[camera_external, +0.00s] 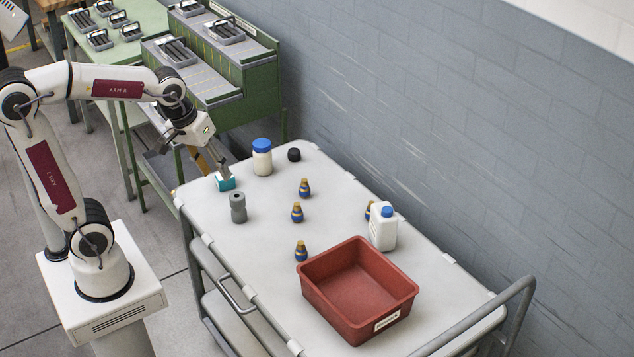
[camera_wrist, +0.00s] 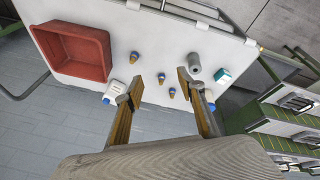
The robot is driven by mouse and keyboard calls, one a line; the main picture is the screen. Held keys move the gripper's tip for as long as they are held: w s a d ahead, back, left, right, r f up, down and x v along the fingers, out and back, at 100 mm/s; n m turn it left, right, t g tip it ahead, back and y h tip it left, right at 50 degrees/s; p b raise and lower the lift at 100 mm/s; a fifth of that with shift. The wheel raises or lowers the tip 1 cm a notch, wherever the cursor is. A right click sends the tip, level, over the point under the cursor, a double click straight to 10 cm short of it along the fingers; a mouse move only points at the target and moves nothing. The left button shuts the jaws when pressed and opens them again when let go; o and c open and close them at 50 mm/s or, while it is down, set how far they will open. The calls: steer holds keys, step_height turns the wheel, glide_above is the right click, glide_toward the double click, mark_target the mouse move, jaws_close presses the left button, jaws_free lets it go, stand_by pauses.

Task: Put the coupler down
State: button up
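The grey coupler (camera_external: 238,207) stands upright on the white cart top near its left edge. It also shows in the wrist view (camera_wrist: 193,73), just beyond the right fingertip. My gripper (camera_external: 221,168) appears just above the teal-and-white box in the external view, up and left of the coupler. In the wrist view my gripper (camera_wrist: 157,87) has its two fingers wide apart, with nothing held between them. The gripper is apart from the coupler as far as I can tell; its height above the cart is unclear.
The teal box (camera_external: 225,182), white jar (camera_external: 262,157) and black cap (camera_external: 294,154) stand near the coupler. Several small blue bottles (camera_external: 297,212), a white jug (camera_external: 383,226) and a red bin (camera_external: 358,290) occupy the rest. Cart top (camera_external: 265,240) is clear below the coupler.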

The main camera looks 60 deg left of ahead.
steer(key=s+a+m+t, duration=0.2)
steer(key=s+m, duration=0.3)
steer(key=s, duration=0.6)
steer(key=shift+s+a+r, duration=0.3)
steer(key=shift+a, duration=0.1)
steer(key=shift+o, duration=0.4)
steer(key=n+g+h, duration=0.2)
steer(key=n+h, duration=0.1)
steer(key=n, duration=2.4)
glide_above(298, 245)
steer(key=s+a, duration=0.2)
steer(key=shift+w+d+f, duration=0.1)
steer(key=shift+w+f, duration=0.05)
steer(key=shift+f, duration=5.45)
steer(key=shift+w+d+f, duration=0.1)
steer(key=shift+f, duration=5.5)
